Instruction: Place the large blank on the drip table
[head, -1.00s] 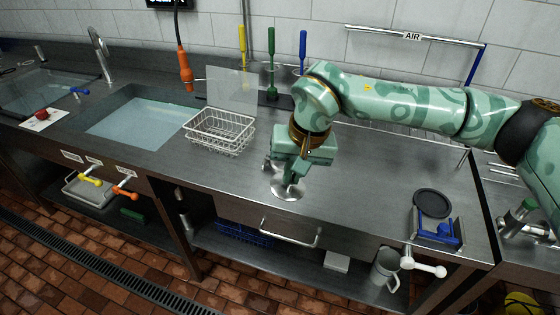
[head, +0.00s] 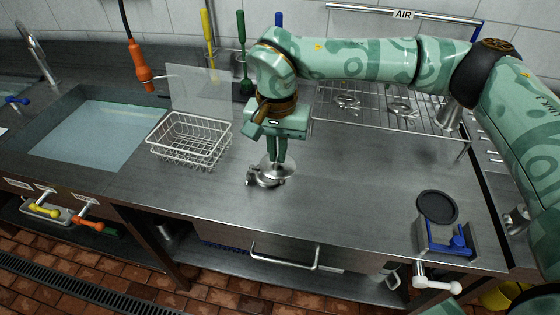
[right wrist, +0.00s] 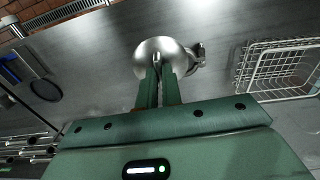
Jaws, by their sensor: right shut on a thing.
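The large blank, as I take it, is a round shiny metal disc (head: 284,171) at the middle of the head view. My right gripper (head: 277,158) points down and is shut on its upright grip. The disc also shows in the right wrist view (right wrist: 158,62), beyond the fingertips (right wrist: 158,80). A small metal fitting (head: 257,181) is close beside it on the steel counter. I cannot tell whether disc and fitting touch. A wire rack table (head: 425,122) at the back right bears round metal pieces; it may be the drip table. My left gripper is out of view.
A white wire basket (head: 190,138) and a clear panel (head: 200,92) stand left of my right gripper. The middle of the counter (head: 350,185) is clear.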

